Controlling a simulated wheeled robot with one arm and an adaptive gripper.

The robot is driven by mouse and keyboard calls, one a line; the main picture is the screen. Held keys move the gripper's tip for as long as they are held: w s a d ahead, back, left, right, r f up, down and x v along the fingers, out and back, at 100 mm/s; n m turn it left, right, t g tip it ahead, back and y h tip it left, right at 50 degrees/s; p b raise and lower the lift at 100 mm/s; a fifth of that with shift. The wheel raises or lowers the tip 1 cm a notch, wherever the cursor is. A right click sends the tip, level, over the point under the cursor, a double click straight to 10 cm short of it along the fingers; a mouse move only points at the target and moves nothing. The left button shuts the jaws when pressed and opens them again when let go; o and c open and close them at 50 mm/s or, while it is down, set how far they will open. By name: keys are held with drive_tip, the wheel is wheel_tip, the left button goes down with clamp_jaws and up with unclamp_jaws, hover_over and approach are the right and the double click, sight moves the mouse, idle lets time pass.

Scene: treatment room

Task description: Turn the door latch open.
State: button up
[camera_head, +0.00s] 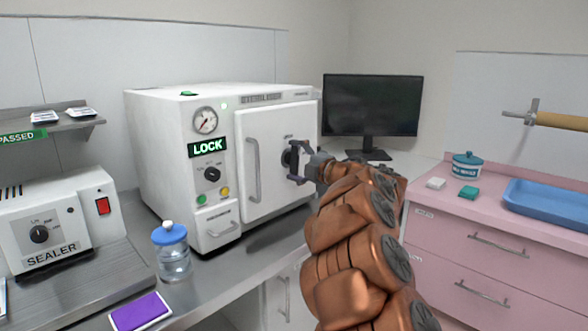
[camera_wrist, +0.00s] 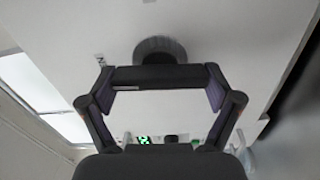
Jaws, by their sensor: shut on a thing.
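The white sterilizer's door (camera_head: 270,150) is closed, with a vertical grey handle (camera_head: 253,170) at its left. The door latch (camera_head: 288,158) is a dark round knob at the door's right side, partly hidden by my gripper. In the wrist view the latch shows as a round base (camera_wrist: 160,46) with a dark bar (camera_wrist: 160,76) before it. The bar lies level across that picture. My gripper (camera_head: 299,160) is at the latch; in the wrist view its fingers (camera_wrist: 160,90) stand at both ends of the bar, shut on it. The green display (camera_head: 208,148) reads LOCK.
A blue-capped bottle (camera_head: 172,255) and a purple packet (camera_head: 140,311) sit on the steel counter (camera_head: 205,290). The sealer (camera_head: 60,225) is at left. A monitor (camera_head: 372,105) stands behind my arm. A pink cabinet (camera_head: 480,245) with a blue tray (camera_head: 560,203) is at right.

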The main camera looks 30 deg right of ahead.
drive_tip(key=shift+f+n+b, duration=0.1)
drive_tip(key=shift+n+b, duration=0.25)
drive_tip(key=shift+n, duration=0.25)
drive_tip(key=o, duration=0.9)
drive_tip(key=shift+c, duration=0.2)
drive_tip(key=v, duration=1.2)
